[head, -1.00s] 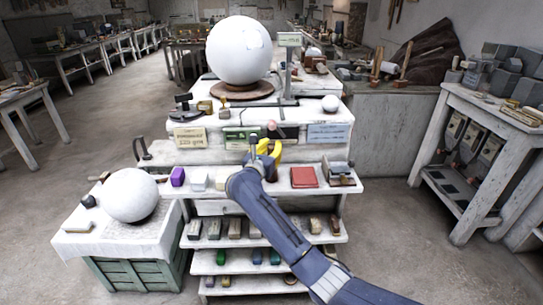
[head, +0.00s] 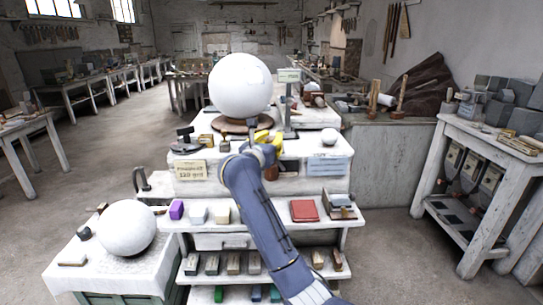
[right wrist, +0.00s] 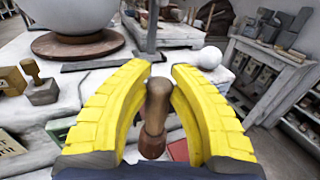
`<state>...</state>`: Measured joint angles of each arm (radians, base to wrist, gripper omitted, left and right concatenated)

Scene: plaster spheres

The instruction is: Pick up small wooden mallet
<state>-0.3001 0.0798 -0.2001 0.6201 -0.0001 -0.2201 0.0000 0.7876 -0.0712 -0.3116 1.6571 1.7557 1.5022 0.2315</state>
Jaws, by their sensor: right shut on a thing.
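A small wooden mallet (right wrist: 155,115) stands out between the yellow fingers of my right gripper in the right wrist view. Its upper part is light brown and its lower part darker reddish brown. My right gripper (right wrist: 156,100) is shut on it. In the head view, my right gripper (head: 262,143) is in front of the upper tiers of the white display stand. A brown part of the mallet (head: 271,173) shows just below the fingers there, and my arm and fingers hide the rest. My left gripper is not in view.
A large white sphere (head: 240,86) rests on a brown round base behind the gripper. A small white ball (head: 329,136) sits to the right, and another sphere (head: 126,228) at lower left. Lower shelves hold small blocks and a red book-like item (head: 304,211).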

